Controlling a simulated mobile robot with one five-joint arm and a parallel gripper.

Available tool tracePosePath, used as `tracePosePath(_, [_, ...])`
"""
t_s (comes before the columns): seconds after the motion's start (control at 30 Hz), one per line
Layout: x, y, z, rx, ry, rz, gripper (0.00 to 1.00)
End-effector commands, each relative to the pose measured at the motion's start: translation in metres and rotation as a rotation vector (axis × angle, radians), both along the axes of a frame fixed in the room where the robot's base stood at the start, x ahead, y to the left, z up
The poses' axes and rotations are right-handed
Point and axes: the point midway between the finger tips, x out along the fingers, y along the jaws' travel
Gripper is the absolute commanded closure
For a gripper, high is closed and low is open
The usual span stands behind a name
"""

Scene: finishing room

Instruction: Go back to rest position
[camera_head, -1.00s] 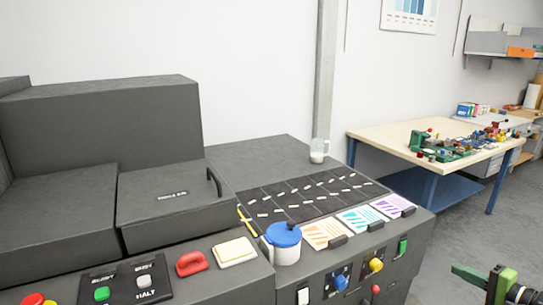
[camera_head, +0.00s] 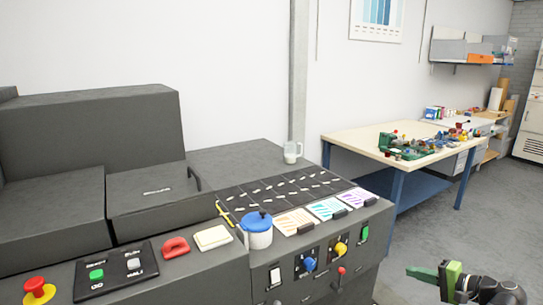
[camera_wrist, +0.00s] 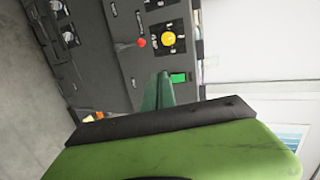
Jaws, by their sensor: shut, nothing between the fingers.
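My gripper (camera_head: 424,272) is at the lower right of the head view, with green jaws on a dark wrist. It is shut and empty, held over the grey floor to the right of the dark machine (camera_head: 150,205) and apart from it. In the wrist view its green finger (camera_wrist: 160,92) points towards the machine's front panel, which appears turned on its side. The fingertips are only partly seen there.
A blue-lidded white pot (camera_head: 257,232), a red handle (camera_head: 175,247) and a clear jug (camera_head: 291,152) are on the machine. A workbench (camera_head: 350,140) with several coloured parts stands behind at right. Open floor (camera_head: 440,220) lies between.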

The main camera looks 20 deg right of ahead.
Motion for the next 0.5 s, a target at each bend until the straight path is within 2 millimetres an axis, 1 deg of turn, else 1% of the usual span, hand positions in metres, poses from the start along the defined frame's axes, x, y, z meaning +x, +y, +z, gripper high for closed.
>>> tracePosePath(0.03, [0.009, 0.012, -0.002, -0.010, 0.022, 0.028, 1.00])
tracePosePath(0.17, [0.033, 0.050, -0.014, -0.052, 0.100, 0.115, 1.00])
tracePosePath(0.27, [0.052, 0.086, -0.026, -0.097, 0.172, 0.197, 1.00])
tracePosePath(0.37, [0.071, 0.132, -0.038, -0.162, 0.257, 0.299, 1.00])
tracePosePath(0.4, [0.078, 0.154, -0.044, -0.197, 0.297, 0.349, 1.00])
tracePosePath(0.47, [0.088, 0.191, -0.053, -0.263, 0.363, 0.434, 1.00])
tracePosePath(0.5, [0.093, 0.217, -0.059, -0.316, 0.408, 0.496, 1.00])
